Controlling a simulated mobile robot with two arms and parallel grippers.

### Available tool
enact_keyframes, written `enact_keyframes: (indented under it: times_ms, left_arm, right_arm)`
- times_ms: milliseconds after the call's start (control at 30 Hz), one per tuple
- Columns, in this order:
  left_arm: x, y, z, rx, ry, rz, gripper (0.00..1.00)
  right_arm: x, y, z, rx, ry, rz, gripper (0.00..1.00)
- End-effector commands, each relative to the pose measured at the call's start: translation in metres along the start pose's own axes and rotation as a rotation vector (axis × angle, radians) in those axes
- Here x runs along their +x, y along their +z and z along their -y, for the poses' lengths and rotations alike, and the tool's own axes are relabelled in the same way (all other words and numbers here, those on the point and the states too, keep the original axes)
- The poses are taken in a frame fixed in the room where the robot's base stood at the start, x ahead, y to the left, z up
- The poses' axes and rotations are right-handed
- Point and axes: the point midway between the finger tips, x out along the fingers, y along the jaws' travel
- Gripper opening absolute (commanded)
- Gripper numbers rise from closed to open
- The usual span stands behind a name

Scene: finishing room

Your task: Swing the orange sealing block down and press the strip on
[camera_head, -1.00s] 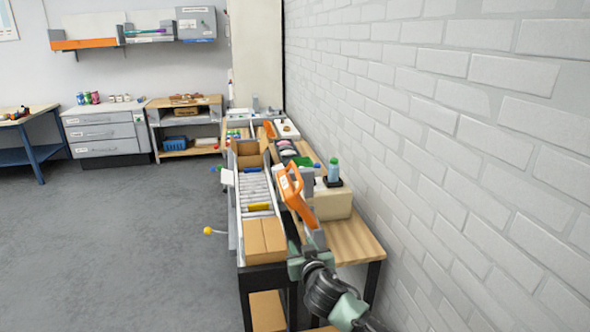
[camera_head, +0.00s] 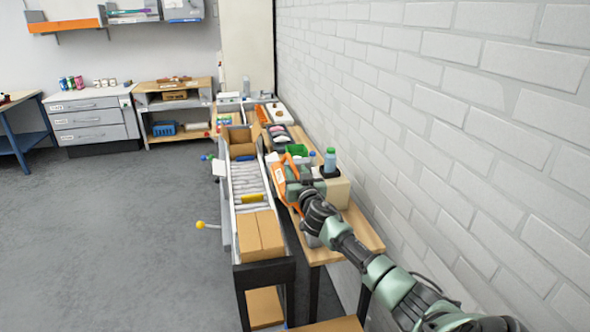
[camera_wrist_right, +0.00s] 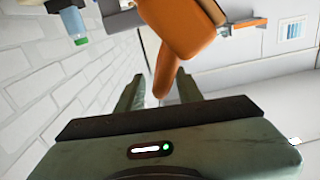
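The orange sealing block (camera_head: 281,184) stands upright along the right side of the roller conveyor in the head view, partly hidden by my right gripper (camera_head: 297,178). In the right wrist view the orange block (camera_wrist_right: 180,32) is close ahead, and its narrow orange end reaches down between the two fingers of my right gripper (camera_wrist_right: 158,80). The fingers are apart, with slim gaps showing beside the orange end. I cannot make out the strip. My left gripper is not in view.
The roller conveyor (camera_head: 247,180) runs away from me, with an open carton (camera_head: 240,145) farther along. A beige block (camera_head: 336,190) with a green-capped bottle (camera_head: 330,160) stands close right of my gripper. The brick wall (camera_head: 450,130) bounds the right; floor at left is clear.

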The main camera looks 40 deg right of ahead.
Motion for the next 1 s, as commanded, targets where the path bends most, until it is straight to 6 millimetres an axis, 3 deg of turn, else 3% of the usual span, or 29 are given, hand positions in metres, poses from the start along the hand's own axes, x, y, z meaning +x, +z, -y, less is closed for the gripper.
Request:
enact_keyframes:
  times_ms: [200,467,500,633,1000]
  left_arm:
    - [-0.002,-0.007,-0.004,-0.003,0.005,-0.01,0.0]
    - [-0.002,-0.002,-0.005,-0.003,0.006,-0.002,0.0]
    - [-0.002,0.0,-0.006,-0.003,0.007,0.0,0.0]
    - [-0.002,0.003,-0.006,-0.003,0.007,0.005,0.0]
    - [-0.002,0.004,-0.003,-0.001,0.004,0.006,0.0]
  right_arm:
    - [0.013,0.001,0.001,0.0,-0.001,0.001,0.36]
    - [0.014,0.002,0.001,-0.001,-0.002,0.002,0.36]
    - [0.014,0.002,0.001,-0.001,-0.002,0.002,0.33]
    - [0.014,0.002,0.001,-0.001,-0.002,0.003,0.0]
    - [0.013,0.002,0.0,-0.003,0.0,0.004,0.0]
